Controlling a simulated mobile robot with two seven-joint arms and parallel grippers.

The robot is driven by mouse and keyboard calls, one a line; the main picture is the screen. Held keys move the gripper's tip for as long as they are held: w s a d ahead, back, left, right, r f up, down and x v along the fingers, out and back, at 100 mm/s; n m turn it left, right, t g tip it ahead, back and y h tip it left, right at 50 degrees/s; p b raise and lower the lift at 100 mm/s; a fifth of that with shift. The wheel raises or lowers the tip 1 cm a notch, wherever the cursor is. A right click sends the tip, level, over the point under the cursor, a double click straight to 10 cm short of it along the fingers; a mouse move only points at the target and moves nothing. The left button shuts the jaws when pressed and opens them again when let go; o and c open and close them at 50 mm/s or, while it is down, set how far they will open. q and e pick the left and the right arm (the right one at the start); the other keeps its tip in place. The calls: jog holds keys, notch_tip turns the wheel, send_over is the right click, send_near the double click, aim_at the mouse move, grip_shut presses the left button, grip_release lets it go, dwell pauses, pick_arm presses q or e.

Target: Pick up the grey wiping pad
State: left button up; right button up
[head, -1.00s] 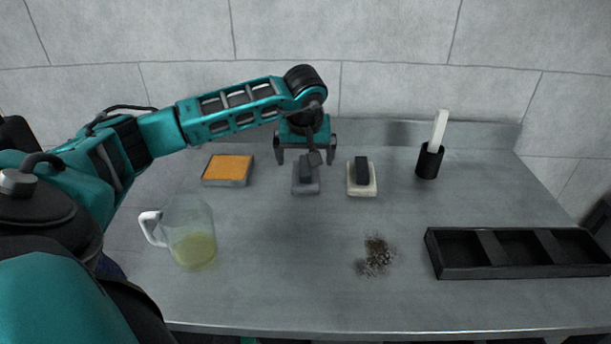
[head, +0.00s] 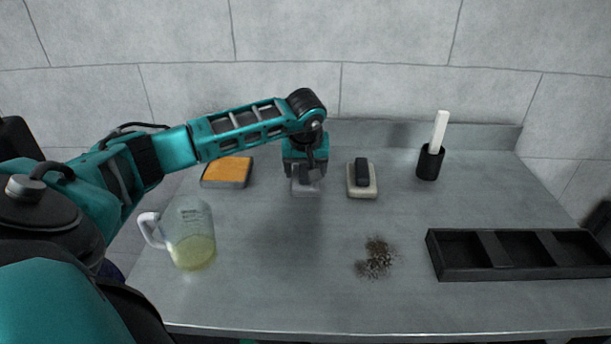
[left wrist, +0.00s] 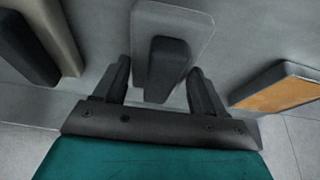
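The grey wiping pad (head: 306,189) lies on the metal worktop, mostly hidden under my left gripper in the head view. In the left wrist view the grey pad (left wrist: 193,25) shows with its dark upright handle (left wrist: 165,68). My left gripper (head: 305,174) has come down over the pad. In the left wrist view its two fingers (left wrist: 158,82) stand open, one on each side of the handle, with a gap visible on both sides. My right gripper is not in view.
A cream pad with a dark handle (head: 362,181) sits just right of the grey pad. An orange-topped sponge (head: 228,171) lies to the left. A jug (head: 189,236), dark debris (head: 376,257), a black tray (head: 439,262) and a black holder (head: 429,163) stand around clear worktop.

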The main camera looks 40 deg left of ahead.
aim_at(306, 166)
pick_arm(q)
jog(key=c, duration=0.5)
jog(key=shift+r, duration=0.1)
jog(key=shift+c, duration=0.2)
notch_tip(306, 166, up, 20)
jog(key=p, duration=0.2)
jog(key=shift+p, duration=0.35)
jog(key=o, duration=0.5)
jog(key=shift+c, duration=0.2)
jog(key=c, duration=0.4)
jog(key=shift+o, duration=0.2)
jog(key=shift+s+d+f, duration=0.1)
jog(key=shift+f, duration=0.1)
